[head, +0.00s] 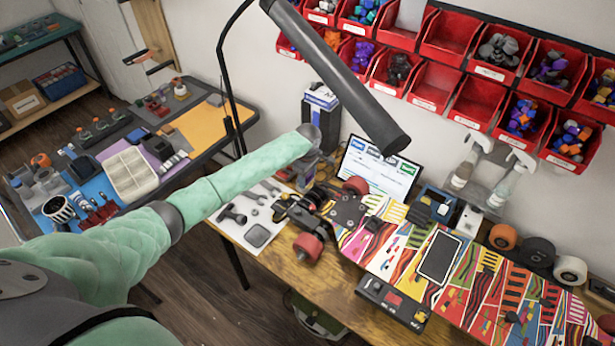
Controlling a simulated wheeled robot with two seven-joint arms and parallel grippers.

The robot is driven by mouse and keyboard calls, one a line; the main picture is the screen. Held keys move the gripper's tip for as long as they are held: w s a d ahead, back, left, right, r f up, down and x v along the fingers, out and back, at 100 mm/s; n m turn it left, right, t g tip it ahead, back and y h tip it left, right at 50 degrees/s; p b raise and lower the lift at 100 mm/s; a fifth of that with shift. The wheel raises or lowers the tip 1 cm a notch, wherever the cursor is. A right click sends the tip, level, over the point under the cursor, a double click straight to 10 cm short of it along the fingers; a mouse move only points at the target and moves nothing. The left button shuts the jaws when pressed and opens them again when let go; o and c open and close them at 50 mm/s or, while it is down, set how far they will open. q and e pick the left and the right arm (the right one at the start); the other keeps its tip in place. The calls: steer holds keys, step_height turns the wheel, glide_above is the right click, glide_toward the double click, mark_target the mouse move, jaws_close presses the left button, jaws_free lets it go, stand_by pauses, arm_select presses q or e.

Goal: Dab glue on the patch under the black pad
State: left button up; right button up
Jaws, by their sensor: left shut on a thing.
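A long, colourful patterned skateboard deck (475,290) lies on the wooden workbench (290,270). A black rectangular pad (438,257) with a pale rim lies on the deck; what is under it is hidden. My left gripper (308,172) is at the end of the green-sleeved arm, above the back left of the bench, left of the deck and apart from the pad. It is small and partly hidden by its wrist. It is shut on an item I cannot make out. I cannot pick out a glue container for certain. My right gripper is not in view.
A black lamp bar (335,75) hangs over the bench. A truck with red wheels (307,247) sits at the deck's left end. A black box (393,303) lies at the front edge. Spray bottles (510,180), loose wheels (538,252) and a screen (378,170) line the back.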

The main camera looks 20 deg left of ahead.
arm_select(q)
steer(key=shift+r+p, duration=2.45)
steer(key=shift+p, duration=0.2)
steer(key=shift+r, duration=1)
